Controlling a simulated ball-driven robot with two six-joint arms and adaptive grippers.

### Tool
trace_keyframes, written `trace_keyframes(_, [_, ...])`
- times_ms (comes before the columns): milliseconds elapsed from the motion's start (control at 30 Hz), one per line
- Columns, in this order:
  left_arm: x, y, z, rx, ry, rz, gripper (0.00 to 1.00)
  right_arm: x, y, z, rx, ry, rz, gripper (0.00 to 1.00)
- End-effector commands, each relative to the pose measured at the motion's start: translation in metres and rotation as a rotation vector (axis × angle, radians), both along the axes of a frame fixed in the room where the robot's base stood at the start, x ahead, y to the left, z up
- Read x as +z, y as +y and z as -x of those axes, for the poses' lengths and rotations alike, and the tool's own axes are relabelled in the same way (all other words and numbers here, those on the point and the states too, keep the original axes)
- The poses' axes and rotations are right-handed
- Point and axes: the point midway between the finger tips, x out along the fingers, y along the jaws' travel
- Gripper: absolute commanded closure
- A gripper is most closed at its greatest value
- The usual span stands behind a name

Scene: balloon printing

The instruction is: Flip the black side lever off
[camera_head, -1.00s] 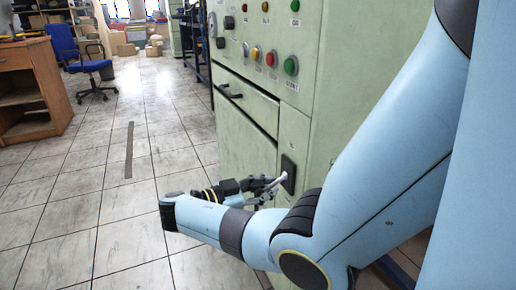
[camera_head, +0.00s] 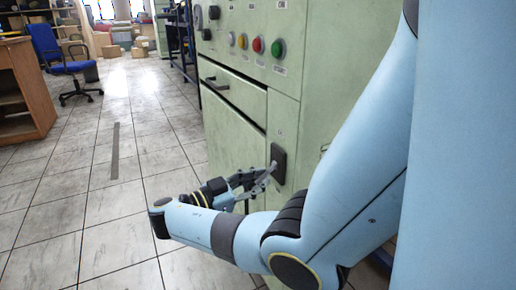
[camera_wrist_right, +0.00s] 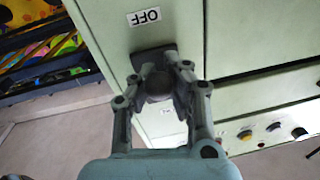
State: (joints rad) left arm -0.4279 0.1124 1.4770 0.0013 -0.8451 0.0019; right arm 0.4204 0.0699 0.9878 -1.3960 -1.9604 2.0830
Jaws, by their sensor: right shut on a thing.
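The black side lever shows in the right wrist view as a dark rounded knob (camera_wrist_right: 159,86) in front of its black plate (camera_wrist_right: 153,57). In the head view the black plate (camera_head: 278,164) sits on the front of the pale green cabinet. My right gripper (camera_head: 266,174) is at the plate. In the wrist view its two fingers (camera_wrist_right: 160,80) close around the knob from both sides. The white OFF label (camera_wrist_right: 144,17) is on the cabinet beside the plate and appears upside down in the wrist view. My left gripper is out of view.
The green cabinet (camera_head: 235,130) has a drawer handle (camera_head: 215,84) and a row of coloured buttons (camera_head: 258,45) above. A wooden desk (camera_head: 25,92) and a blue chair (camera_head: 62,60) stand at the left. The tiled floor between is clear.

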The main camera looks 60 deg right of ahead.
Motion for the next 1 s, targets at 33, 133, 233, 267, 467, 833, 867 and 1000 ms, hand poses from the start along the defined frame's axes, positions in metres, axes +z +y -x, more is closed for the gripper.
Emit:
trace_keyframes(33, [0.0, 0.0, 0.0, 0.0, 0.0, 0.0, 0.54, -0.003, 0.003, 0.002, -0.004, 0.002, -0.006, 1.0])
trace_keyframes(133, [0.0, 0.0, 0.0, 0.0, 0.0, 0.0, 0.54, -0.003, 0.002, 0.002, -0.004, 0.003, -0.005, 0.79])
trace_keyframes(233, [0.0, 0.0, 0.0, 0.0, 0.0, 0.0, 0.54, -0.002, 0.002, 0.002, -0.003, 0.002, -0.004, 0.66])
trace_keyframes(267, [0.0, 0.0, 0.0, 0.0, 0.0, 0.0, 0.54, -0.002, 0.001, 0.001, -0.003, 0.002, -0.004, 0.63])
trace_keyframes(467, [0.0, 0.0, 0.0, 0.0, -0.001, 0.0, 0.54, -0.001, 0.001, 0.001, -0.002, 0.001, -0.002, 0.63])
trace_keyframes(833, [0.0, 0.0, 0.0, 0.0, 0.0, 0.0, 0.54, 0.037, 0.001, 0.001, -0.002, -0.005, 0.0, 0.63])
trace_keyframes(867, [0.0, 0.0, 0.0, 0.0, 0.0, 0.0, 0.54, 0.043, 0.001, 0.001, -0.002, -0.005, 0.0, 0.63])
trace_keyframes(1000, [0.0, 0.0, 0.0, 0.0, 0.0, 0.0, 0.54, 0.07, 0.001, 0.001, -0.001, -0.003, -0.002, 0.63])
